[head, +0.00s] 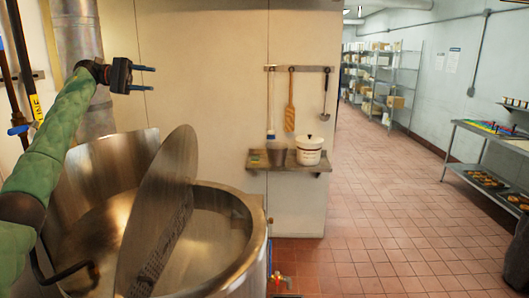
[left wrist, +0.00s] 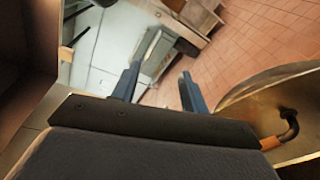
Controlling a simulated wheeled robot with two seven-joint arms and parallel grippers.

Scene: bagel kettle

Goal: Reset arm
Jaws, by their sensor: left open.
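My left gripper (head: 145,79) is at the upper left of the head view, raised above the big steel kettle (head: 250,215). Its two fingers point right and stand apart, with nothing between them. In the left wrist view the two dark blue fingers (left wrist: 162,88) are also apart and empty. My left arm, in a green quilted sleeve, comes up from the lower left. The kettle's upright steel divider or lid (head: 165,200) stands below the gripper. My right gripper does not show in either view.
A small wall shelf (head: 290,166) holds a white bucket (head: 309,150); a wooden paddle (head: 290,112) and a ladle (head: 325,95) hang above it. Steel tables with trays of bagels (head: 485,178) stand at the right. The tiled floor (head: 370,220) between is clear.

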